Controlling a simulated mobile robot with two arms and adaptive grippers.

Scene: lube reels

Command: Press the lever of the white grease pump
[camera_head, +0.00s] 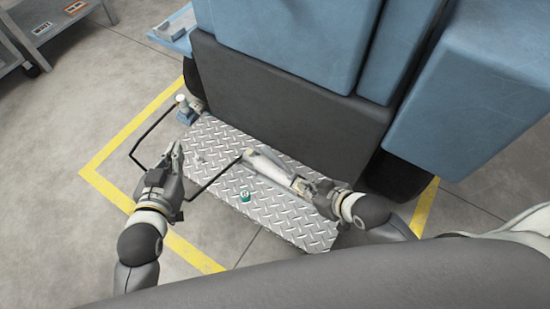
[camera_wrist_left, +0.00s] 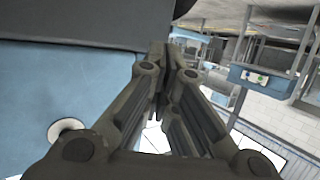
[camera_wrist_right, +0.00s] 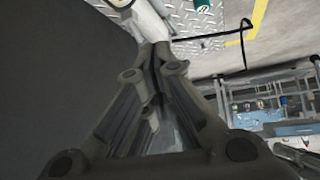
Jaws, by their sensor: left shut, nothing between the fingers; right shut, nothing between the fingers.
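The white grease pump (camera_head: 268,165) is a pale cylinder over the diamond-plate step in the head view. Its near end is partly hidden by my right gripper (camera_head: 299,184), which is shut and close to it; I cannot tell whether they touch. A pale cylinder, seemingly the pump (camera_wrist_right: 150,22), shows just beyond the shut fingers in the right wrist view. I cannot make out the lever clearly. My left gripper (camera_head: 177,149) is shut and empty over the left edge of the step. Its closed fingers (camera_wrist_left: 170,62) also show in the left wrist view.
The diamond-plate step (camera_head: 290,222) carries a small teal fitting (camera_head: 245,196). A bent black rod (camera_head: 150,133) stands out at its left. The blue machine (camera_head: 285,40) with a dark lower panel (camera_head: 290,100) blocks the back. Yellow lines (camera_head: 120,140) mark the open floor.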

